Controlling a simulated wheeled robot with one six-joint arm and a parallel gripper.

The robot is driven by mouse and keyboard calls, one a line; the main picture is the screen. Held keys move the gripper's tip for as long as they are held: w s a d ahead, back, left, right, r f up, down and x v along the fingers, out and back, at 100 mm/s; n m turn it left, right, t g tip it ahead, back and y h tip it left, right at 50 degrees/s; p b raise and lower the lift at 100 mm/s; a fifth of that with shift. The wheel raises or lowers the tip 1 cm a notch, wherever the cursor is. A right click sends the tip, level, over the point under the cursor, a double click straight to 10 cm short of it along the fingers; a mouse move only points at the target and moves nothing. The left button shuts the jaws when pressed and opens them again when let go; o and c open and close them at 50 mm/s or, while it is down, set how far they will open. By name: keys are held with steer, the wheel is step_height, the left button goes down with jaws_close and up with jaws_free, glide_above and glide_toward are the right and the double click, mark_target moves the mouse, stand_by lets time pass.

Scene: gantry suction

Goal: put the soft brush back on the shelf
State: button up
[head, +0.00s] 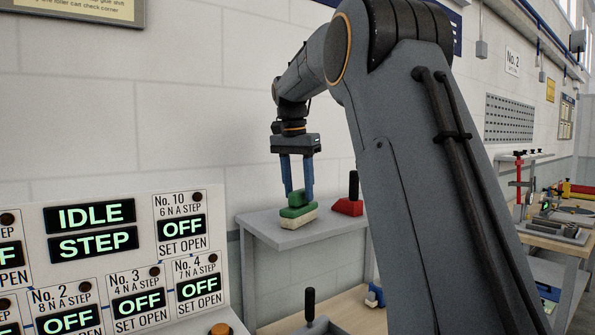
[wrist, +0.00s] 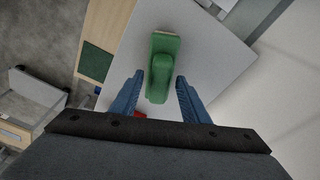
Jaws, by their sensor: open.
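The soft brush (head: 297,208) has a green back and handle with pale bristles underneath. It rests bristles down on the grey shelf (head: 262,222), near its left side. In the wrist view the brush (wrist: 164,62) lies on the pale shelf top (wrist: 207,60). My gripper (head: 298,197) is open, with blue fingers pointing down. In the wrist view my gripper (wrist: 157,88) has one finger on each side of the green handle, with visible gaps. Whether the brush touches a finger is hard to tell in the head view.
A red block with a black upright handle (head: 350,200) stands on the shelf, right of the brush. A control panel (head: 110,255) stands at the lower left. A workbench (head: 555,236) with tools is at the right. A white wall is behind the shelf.

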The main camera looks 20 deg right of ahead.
step_height(320, 180, up, 11)
steer(key=a, duration=0.1)
steer(key=shift+s+a+b, duration=0.2)
steer(key=shift+s+b, duration=0.15)
steer(key=shift+s, duration=0.1)
